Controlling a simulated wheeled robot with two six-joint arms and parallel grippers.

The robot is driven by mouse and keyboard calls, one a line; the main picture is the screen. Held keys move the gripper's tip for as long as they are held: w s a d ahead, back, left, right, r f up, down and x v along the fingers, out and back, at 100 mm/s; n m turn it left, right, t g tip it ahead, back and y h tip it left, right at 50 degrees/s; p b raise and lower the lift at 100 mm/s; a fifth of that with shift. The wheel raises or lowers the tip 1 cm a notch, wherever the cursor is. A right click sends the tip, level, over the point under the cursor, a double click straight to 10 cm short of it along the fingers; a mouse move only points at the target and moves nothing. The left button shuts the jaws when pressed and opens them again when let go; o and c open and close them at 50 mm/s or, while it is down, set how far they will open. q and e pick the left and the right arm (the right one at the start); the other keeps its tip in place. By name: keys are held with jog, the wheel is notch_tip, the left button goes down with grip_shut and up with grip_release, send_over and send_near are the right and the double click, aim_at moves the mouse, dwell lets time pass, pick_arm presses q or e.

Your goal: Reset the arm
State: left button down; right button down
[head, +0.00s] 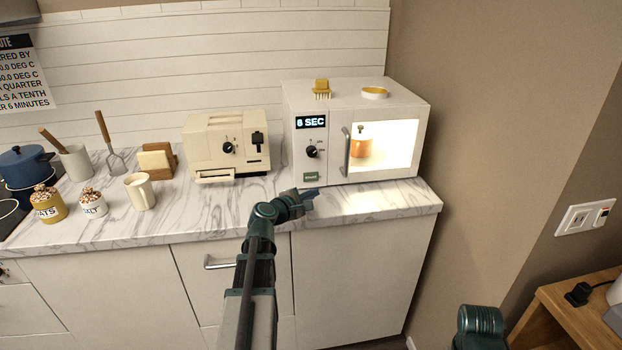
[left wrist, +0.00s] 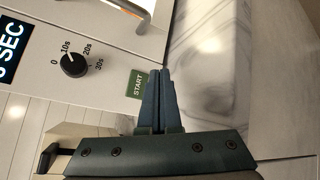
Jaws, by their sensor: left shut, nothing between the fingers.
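My left gripper (head: 311,193) is shut and empty, in front of the lower left part of the white microwave (head: 366,98). In the left wrist view my left gripper (left wrist: 158,74) has its fingertips beside the green START button (left wrist: 137,84); I cannot tell whether they touch it. The button (head: 311,176) also shows in the head view. The black dial (left wrist: 74,65) is above the button. My right gripper is not in view.
A cream toaster (head: 227,145) stands left of the microwave. A mug (head: 140,192), small jars (head: 93,203) and a blue pot (head: 24,166) are further left. The counter's front edge runs below my left arm.

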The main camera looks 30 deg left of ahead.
pick_arm(q)
jog(key=shift+d, duration=0.1)
jog(key=s+d+f+m+g+h+p, duration=0.25)
jog(key=d+m, duration=0.25)
jog(key=d, duration=0.6)
jog(key=s+d+f+m+g+h+p, duration=0.15)
jog(key=d+m+g, duration=0.35)
jog(key=d, duration=0.5)
jog(key=s+d+f+m+g+h+p, duration=0.1)
jog(key=s+d+f+m+g, duration=0.15)
jog(key=d+m, duration=0.6)
jog(key=s+d+m+g+y+p, duration=0.2)
jog(key=s+d+m+g+y, duration=0.1)
jog(key=s, duration=0.5)
jog(key=s+d+f+m+g+y+p, duration=0.1)
jog(key=s+d+m+g+y+p, duration=0.1)
jog(key=s+d+m, duration=0.4)
jog(key=s+d+y, duration=0.1)
jog(key=s, duration=0.1)
jog(key=shift+s+d+g+y, duration=0.25)
jog(key=shift+s+g+y, duration=0.05)
jog(key=shift+s+g, duration=0.1)
